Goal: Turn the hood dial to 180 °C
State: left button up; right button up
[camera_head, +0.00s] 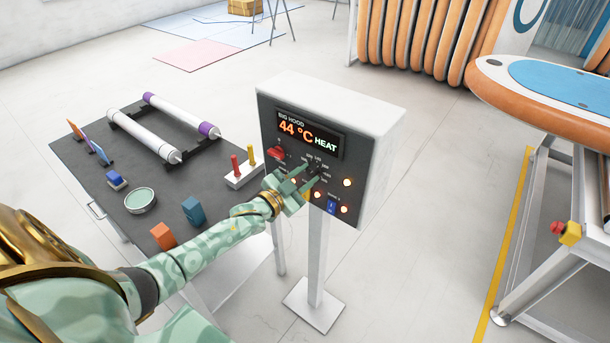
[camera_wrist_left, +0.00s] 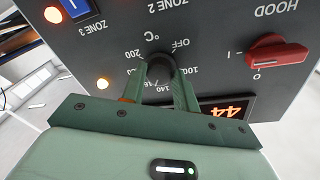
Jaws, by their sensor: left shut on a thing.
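The control box (camera_head: 370,130) stands on a white post, its dark front marked BIG HOOD. Its display (camera_head: 305,133) reads 44 °C HEAT. My left gripper (camera_head: 311,172) is at the dial on the panel's lower half. In the left wrist view, the dark round dial (camera_wrist_left: 159,70) sits between my two green fingers, which are shut on it. The scale around it shows OFF, 100, 140 and 200 °C; the fingers hide other marks. I cannot tell where its pointer stands. My right gripper is not in view.
A red hood switch (camera_head: 277,152) is upper left of the dial, a blue switch (camera_head: 331,207) below it, with several lit lamps around. A dark table (camera_head: 85,160) with rollers and small blocks stands left. An orange-edged board (camera_head: 520,98) lies on a stand at right.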

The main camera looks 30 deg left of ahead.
pick_arm(q)
jog(key=m, duration=0.5)
jog(key=shift+m+g+p, duration=0.3)
jog(key=shift+g+p, duration=0.05)
jog(key=shift+g, duration=0.05)
jog(key=m, duration=0.5)
jog(key=shift+r+y, duration=0.1)
jog(key=shift+y, duration=0.2)
jog(key=shift+m, duration=0.3)
jog(key=o, duration=1)
jog(key=shift+c, duration=0.2)
jog(key=s+a+r, duration=0.1)
jog(key=s+a, duration=0.1)
jog(key=s, duration=1.4)
jog(key=shift+a+r, duration=0.2)
jog(key=shift+a, duration=0.15)
